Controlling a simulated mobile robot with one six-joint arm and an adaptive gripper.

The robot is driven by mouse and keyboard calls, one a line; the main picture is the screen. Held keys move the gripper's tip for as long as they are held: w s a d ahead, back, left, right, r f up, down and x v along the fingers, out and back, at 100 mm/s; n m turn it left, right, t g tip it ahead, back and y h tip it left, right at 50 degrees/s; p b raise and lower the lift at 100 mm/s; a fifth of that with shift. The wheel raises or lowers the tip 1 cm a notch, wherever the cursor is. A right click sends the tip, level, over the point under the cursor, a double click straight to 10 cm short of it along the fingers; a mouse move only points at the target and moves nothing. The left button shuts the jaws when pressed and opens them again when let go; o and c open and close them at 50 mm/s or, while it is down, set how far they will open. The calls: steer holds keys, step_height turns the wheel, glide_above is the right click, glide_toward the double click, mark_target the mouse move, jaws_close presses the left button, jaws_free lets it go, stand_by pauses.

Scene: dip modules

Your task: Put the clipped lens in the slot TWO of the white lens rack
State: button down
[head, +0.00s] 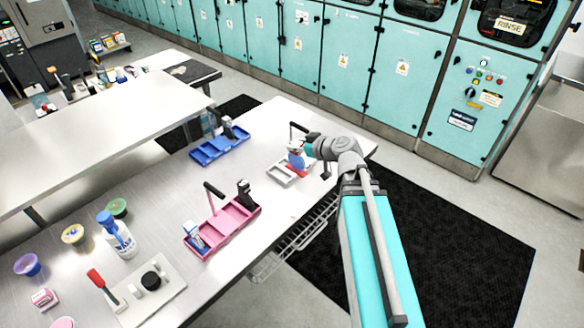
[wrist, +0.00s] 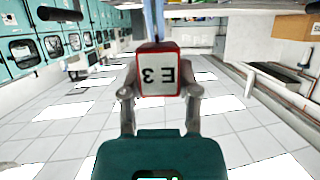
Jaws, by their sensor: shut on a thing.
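My gripper (wrist: 160,94) is shut on a small red-edged white clip (wrist: 157,74) marked E3, which shows upside down in the wrist view. A narrow blue piece, likely part of the clipped lens (head: 296,161), shows beyond the clip. In the head view the blue and red lens is at my gripper (head: 309,150), over or in the white rack (head: 284,177). I cannot tell whether it touches the rack. My gripper and the lens hide part of the rack, and its slot markings are not readable.
A pink rack (head: 225,238) and a blue rack (head: 208,155) stand on the same metal table (head: 165,190). A blue-topped bottle (head: 122,241), small bowls and a tray (head: 150,290) are at front left. A dark handle (head: 298,127) rises behind the white rack.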

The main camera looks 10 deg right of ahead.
steer(key=shift+w+d, duration=0.15)
steer(key=shift+w+d+f+b, duration=0.15)
steer(key=shift+w+f+b, duration=0.2)
steer(key=shift+w, duration=0.25)
steer(key=w+f+b, duration=0.8)
steer(key=w, duration=0.4)
steer(key=shift+f, duration=0.2)
steer(key=shift+f, duration=0.1)
steer(key=shift+w+f+b, duration=0.2)
steer(key=shift+f+b, duration=0.75)
steer(key=shift+b, duration=0.15)
steer(key=shift+w+f+b, duration=0.15)
steer(key=shift+f+b, duration=0.8)
steer(key=shift+b, duration=0.15)
steer(key=shift+f, duration=0.15)
